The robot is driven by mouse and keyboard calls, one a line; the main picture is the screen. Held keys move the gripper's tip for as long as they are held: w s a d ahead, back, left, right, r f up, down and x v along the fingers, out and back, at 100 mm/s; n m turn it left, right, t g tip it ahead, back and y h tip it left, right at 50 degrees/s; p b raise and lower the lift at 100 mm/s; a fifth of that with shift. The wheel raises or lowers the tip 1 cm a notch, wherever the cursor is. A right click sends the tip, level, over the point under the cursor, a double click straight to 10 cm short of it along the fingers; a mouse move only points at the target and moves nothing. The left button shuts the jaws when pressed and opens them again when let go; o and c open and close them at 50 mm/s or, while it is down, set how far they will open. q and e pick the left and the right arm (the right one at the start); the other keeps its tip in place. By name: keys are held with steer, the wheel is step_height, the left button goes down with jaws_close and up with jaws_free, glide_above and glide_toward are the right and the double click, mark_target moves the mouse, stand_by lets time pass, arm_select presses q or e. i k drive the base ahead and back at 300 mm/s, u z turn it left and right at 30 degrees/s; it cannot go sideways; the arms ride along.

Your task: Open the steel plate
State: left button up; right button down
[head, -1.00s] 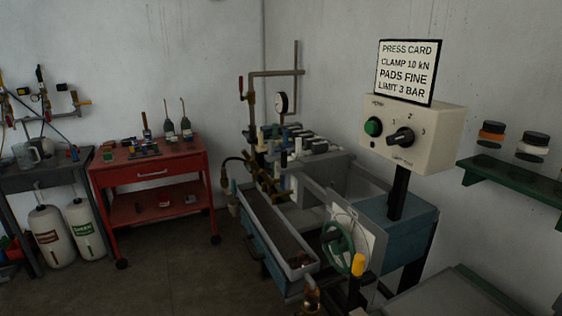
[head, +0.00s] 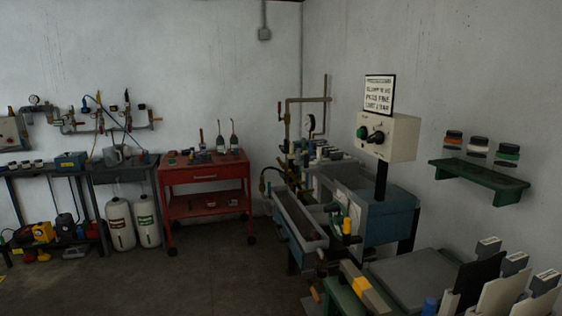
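A flat grey plate (head: 415,279) lies level at the lower right, beside the machine with the control box. It may be the steel plate, but I cannot tell for sure, and no hinge or handle on it is clear. A green bench part with a yellow block (head: 363,284) is at its left edge. Neither of my grippers is in the head view.
The machine with a blue-grey body (head: 385,222) and white control box (head: 388,137) stands beyond the plate. Upright white and black holders (head: 497,293) crowd its right. A green wall shelf (head: 478,180) holds jars. A red cart (head: 205,190) stands behind; floor at left is clear.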

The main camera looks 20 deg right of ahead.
mark_target(346, 171)
steer(key=i, duration=1.25)
steer(key=z, duration=0.5)
steer(key=i, duration=0.95)
steer(key=z, duration=1.45)
steer(key=i, duration=0.8)
steer(key=z, duration=0.85)
